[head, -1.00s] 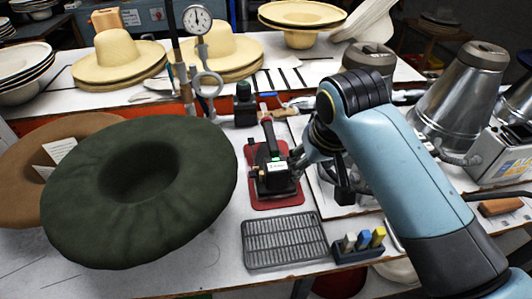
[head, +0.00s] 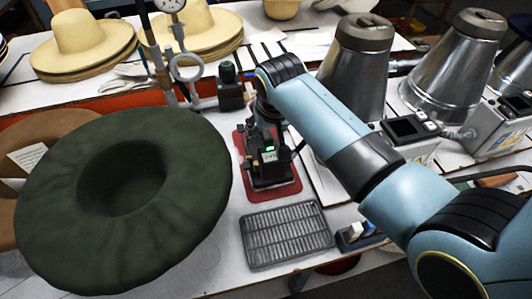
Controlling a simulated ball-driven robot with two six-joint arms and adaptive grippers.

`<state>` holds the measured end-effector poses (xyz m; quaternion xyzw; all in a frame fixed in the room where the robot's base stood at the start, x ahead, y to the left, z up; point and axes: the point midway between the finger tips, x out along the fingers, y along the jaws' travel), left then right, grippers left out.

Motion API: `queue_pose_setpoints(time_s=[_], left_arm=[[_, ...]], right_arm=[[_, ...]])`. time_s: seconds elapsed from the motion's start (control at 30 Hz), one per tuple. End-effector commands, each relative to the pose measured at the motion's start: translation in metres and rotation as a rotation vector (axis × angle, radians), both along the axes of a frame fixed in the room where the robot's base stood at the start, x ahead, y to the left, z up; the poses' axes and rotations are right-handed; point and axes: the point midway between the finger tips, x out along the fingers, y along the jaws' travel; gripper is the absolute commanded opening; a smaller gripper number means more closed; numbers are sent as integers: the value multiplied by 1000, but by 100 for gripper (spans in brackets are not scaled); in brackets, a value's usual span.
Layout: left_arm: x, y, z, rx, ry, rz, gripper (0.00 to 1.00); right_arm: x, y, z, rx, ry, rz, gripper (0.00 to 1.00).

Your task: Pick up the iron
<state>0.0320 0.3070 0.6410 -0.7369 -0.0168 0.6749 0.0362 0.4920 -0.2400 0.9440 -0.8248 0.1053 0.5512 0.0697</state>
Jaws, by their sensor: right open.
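The iron (head: 267,171) is black with a small lit green display. It stands on a red mat (head: 284,190) in the middle of the head view. My right gripper (head: 266,122) is open, at the far upper part of the iron around handle height. It overlaps the iron in the picture, and my forearm partly hides its fingers. I cannot tell whether the fingers touch the iron or sit around its handle. My left gripper is not in view.
A metal grille (head: 286,235) lies in front of the mat. A large dark green hat (head: 70,225) fills the left. A gauge stand (head: 187,75) and a small black device (head: 230,90) stand behind the iron. Metal cones (head: 357,75) stand at the right.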

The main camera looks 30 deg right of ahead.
Motion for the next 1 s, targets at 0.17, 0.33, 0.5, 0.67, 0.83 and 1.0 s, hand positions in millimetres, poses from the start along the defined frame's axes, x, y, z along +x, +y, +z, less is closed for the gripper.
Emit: queue_pose_setpoints(time_s=[0.17, 0.33, 0.5, 0.67, 0.83, 1.0], left_arm=[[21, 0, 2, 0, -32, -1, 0], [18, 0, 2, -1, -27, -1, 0], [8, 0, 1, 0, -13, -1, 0], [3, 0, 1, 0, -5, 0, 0], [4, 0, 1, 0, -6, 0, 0], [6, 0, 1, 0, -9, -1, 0]], right_arm=[[9, -3, -21, 0, 0, -1, 53], [10, -3, -25, 1, -1, -1, 53], [10, -3, -25, 1, -1, -1, 46], [10, -3, -25, 1, 0, -1, 25], [10, -3, -25, 1, 0, -1, 3], [10, -3, -25, 0, 0, -1, 0]])
